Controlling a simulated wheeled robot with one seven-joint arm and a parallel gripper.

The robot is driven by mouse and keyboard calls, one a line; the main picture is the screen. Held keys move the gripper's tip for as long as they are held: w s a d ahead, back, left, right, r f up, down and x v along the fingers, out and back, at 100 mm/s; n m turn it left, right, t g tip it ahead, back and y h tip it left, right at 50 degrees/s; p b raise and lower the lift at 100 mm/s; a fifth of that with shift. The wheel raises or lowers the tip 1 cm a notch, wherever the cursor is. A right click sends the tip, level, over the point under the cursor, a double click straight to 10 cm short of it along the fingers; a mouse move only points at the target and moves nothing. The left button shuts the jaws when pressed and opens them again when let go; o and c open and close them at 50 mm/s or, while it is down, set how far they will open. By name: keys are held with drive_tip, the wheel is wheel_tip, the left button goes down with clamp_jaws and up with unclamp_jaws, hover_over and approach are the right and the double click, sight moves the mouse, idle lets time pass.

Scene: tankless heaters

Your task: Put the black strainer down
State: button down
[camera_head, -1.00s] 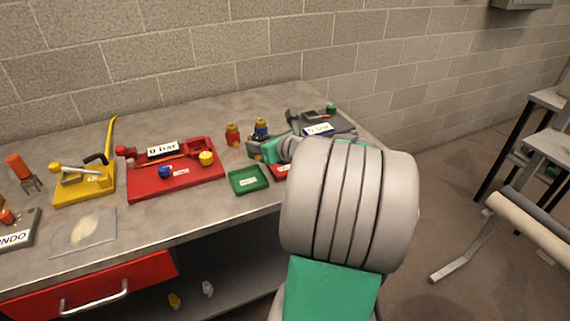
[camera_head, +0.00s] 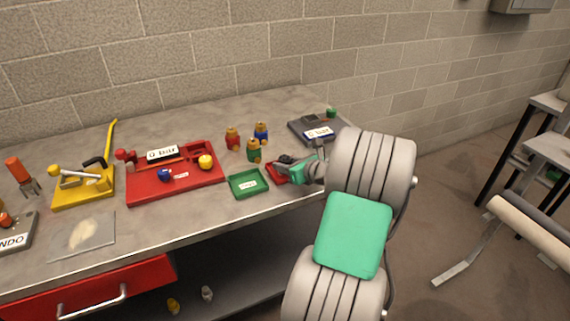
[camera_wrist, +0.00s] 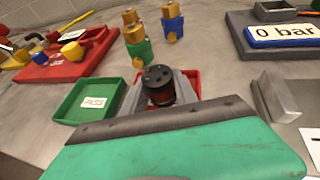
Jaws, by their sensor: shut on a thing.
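The black strainer (camera_wrist: 158,82) is upright between the grey fingers of my gripper (camera_wrist: 160,92) in the wrist view; it has a round black top with small holes and a dark reddish body. My gripper is shut on it. Behind and below it is a small red tray (camera_wrist: 193,78). In the head view my gripper (camera_head: 284,164) is over the red tray (camera_head: 272,176), near the table's front edge. The strainer's lower end is hidden, so I cannot tell whether it touches the tray.
A green tray (camera_head: 247,183) lies just left of the red one. Green (camera_head: 254,151), blue (camera_head: 261,133) and red (camera_head: 232,138) brass-topped fittings stand behind. A dark "0 bar" board (camera_head: 310,127) lies at back right, and a red board (camera_head: 180,185) at left.

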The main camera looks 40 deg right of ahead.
drive_tip(key=c, duration=1.2)
unclamp_jaws()
drive_tip(key=shift+f, duration=0.1)
drive_tip(key=shift+c, duration=0.2)
drive_tip(key=shift+s+r, duration=0.25)
drive_tip(key=shift+r, duration=0.05)
drive_tip(key=v, duration=1.1)
drive_tip(key=shift+s+a+r, duration=0.1)
drive_tip(key=shift+s, duration=0.1)
